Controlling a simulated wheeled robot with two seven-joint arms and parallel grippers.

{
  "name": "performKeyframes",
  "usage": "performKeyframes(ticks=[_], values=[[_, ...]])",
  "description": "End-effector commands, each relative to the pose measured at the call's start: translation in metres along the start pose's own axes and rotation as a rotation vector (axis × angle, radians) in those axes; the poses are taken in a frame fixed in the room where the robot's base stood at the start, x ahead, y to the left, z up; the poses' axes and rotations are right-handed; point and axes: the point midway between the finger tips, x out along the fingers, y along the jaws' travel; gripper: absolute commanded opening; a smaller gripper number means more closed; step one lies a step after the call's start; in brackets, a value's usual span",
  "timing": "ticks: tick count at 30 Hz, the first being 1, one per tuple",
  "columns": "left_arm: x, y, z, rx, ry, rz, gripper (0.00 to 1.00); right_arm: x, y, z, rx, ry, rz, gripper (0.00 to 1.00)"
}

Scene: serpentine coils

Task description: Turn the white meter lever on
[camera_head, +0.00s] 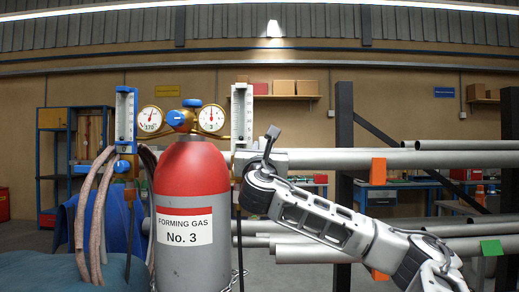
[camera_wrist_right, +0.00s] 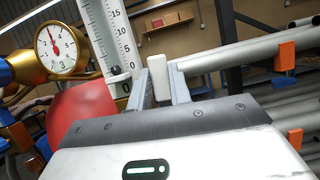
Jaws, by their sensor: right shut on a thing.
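The white meter (camera_head: 242,115) is an upright scaled tube to the right of the red-topped gas cylinder (camera_head: 190,172). It also shows in the right wrist view (camera_wrist_right: 112,38), tilted in the picture. Its white lever (camera_wrist_right: 158,68) stands between the two fingers of my right gripper (camera_wrist_right: 160,84), just right of the meter's lower end. The gripper is shut on this lever. In the head view my right gripper (camera_head: 260,165) is at the meter's foot, and the lever is hidden there. My left gripper is not in view.
A blue meter (camera_head: 126,118) with a blue knob stands left of the cylinder. Two round gauges (camera_head: 211,118) and a blue regulator knob (camera_head: 178,119) sit on top of the cylinder. Hoses (camera_head: 92,215) hang at left. Racked metal pipes (camera_head: 430,158) fill the right side.

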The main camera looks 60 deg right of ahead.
Motion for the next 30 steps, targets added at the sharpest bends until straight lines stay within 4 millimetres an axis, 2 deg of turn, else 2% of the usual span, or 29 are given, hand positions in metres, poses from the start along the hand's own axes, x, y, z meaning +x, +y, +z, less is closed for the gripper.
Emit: performKeyframes(ticks=[7, 21, 22, 24, 30], values=[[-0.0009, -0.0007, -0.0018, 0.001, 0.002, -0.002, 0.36, -0.0023, 0.0009, -0.0007, -0.062, 0.003, 0.027, 0.0], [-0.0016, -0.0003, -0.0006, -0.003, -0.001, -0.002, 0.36, -0.0027, 0.0012, -0.0011, -0.076, 0.004, 0.033, 0.0], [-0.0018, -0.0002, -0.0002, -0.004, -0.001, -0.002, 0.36, -0.0027, 0.0012, -0.0012, -0.076, 0.004, 0.033, 0.23], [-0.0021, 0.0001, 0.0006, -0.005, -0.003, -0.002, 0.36, -0.0027, 0.0012, -0.0012, -0.076, 0.004, 0.033, 0.42], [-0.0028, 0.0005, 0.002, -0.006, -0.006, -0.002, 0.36, -0.0024, 0.0007, -0.0002, -0.073, 0.002, 0.031, 0.42]])
